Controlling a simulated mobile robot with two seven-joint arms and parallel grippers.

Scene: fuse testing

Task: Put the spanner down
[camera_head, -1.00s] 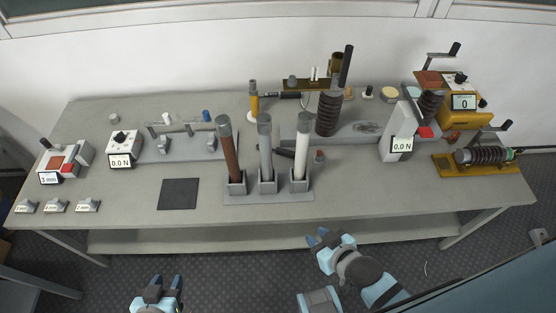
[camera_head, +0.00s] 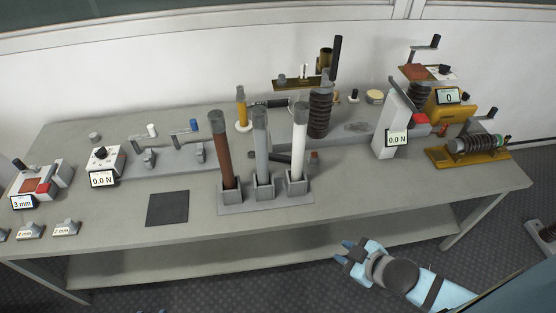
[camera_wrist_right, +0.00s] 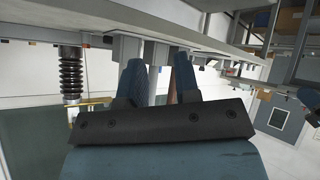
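I cannot make out a spanner in either view. My right gripper (camera_head: 343,250) is in front of the table's front edge, below the top, with its fingers pointing left. In the right wrist view, its two fingers (camera_wrist_right: 158,80) stand apart with a gap between them, and nothing is held in it. My left gripper is out of the head view, apart from perhaps a sliver at the bottom edge. The grey table (camera_head: 365,202) carries the test gear.
A grey holder (camera_head: 265,201) carries brown, grey and white tubes. A dark square mat (camera_head: 167,208) lies left of it. Force gauges reading 0.0 N stand at left (camera_head: 103,179) and right (camera_head: 397,138). A ribbed coil on a yellow base (camera_head: 465,155) is at far right. The front right tabletop is clear.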

